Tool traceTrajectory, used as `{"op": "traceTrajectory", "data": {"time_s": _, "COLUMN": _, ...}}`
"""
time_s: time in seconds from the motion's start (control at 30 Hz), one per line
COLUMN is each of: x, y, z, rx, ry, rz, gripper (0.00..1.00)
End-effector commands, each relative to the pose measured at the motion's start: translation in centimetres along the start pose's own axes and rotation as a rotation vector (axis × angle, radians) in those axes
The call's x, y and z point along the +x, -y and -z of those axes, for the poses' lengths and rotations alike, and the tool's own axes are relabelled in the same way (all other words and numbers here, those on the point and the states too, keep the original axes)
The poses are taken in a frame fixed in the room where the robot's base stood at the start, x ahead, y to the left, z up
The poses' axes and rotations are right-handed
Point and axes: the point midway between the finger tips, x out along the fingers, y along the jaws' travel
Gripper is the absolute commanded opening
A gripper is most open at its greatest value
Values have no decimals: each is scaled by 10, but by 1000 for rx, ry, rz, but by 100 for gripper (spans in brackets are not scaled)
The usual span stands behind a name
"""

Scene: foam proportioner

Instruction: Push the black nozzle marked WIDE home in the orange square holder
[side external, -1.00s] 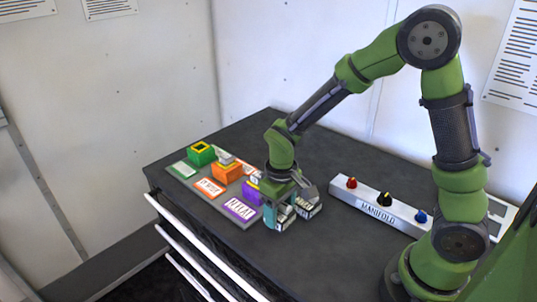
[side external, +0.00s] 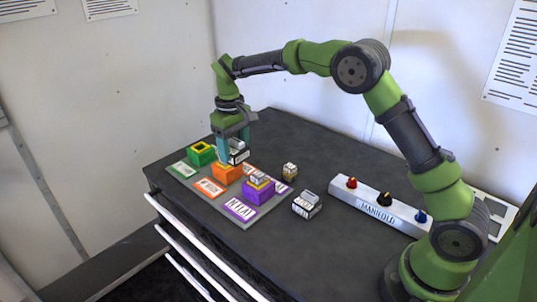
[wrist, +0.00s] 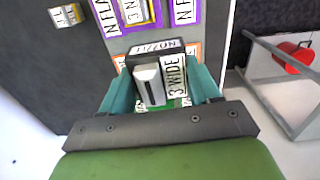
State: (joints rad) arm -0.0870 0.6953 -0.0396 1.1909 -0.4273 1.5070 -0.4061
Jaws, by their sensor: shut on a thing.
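The black nozzle (wrist: 150,82) with white labels, one reading WIDE, is between my gripper's teal fingers (wrist: 163,88). It also shows in the side view (side external: 238,156). My gripper (side external: 236,146) is shut on it, pointing down, at the orange square holder (side external: 226,173). The nozzle appears just above the holder's top, but I cannot tell whether its lower end has entered. In the wrist view the nozzle and fingers hide most of the holder.
A green holder (side external: 202,154) with a yellow rim stands to the left. A purple holder (side external: 258,192) with a nozzle stands to the right. Two loose labelled pieces lie on the dark bench, one small (side external: 290,172), one larger (side external: 307,205). A manifold (side external: 380,204) stands further right.

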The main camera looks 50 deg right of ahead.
Motion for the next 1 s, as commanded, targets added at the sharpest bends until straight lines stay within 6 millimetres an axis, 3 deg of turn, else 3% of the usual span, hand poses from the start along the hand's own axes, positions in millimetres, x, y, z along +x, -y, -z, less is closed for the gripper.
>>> {"op": "traceTrajectory", "data": {"time_s": 0.1, "x": 2, "y": -9, "z": 28, "rx": 7, "ry": -2, "rz": 1, "gripper": 29}}
{"op": "traceTrajectory", "data": {"time_s": 0.37, "x": 5, "y": -24, "z": 62, "rx": 18, "ry": -9, "rz": 9, "gripper": 29}}
{"op": "traceTrajectory", "data": {"time_s": 0.67, "x": 10, "y": -27, "z": 70, "rx": 22, "ry": -11, "rz": 14, "gripper": 29}}
{"op": "traceTrajectory", "data": {"time_s": 1.0, "x": 38, "y": -27, "z": 70, "rx": 21, "ry": -11, "rz": 14, "gripper": 29}}
